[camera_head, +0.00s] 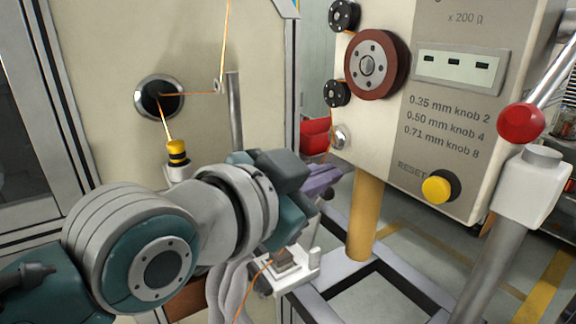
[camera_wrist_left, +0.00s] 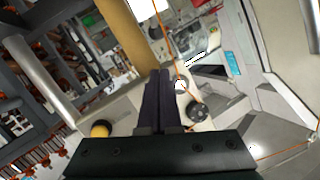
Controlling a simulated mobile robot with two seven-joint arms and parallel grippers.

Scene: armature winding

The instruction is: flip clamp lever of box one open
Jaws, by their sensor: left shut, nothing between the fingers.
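Box one appears to be the cream box (camera_head: 380,130) with a printed front, at the right of the head view. A lever with a red ball knob (camera_head: 521,122) slants up from a white clamp block (camera_head: 530,185) at its right side. My left gripper (camera_head: 335,178) is left of and below the box's front, well apart from the red knob. Its dark fingers (camera_wrist_left: 162,100) are together and empty in the left wrist view. The lever is not clearly seen in the left wrist view. My right gripper is not in view.
The box carries a brown wheel (camera_head: 376,65), black pulleys and a yellow reset button (camera_head: 439,187). A yellow post (camera_head: 366,217) stands below it. Orange wire runs through a round hole (camera_head: 159,98) in the left panel. A grey post (camera_head: 490,265) rises under the clamp block.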

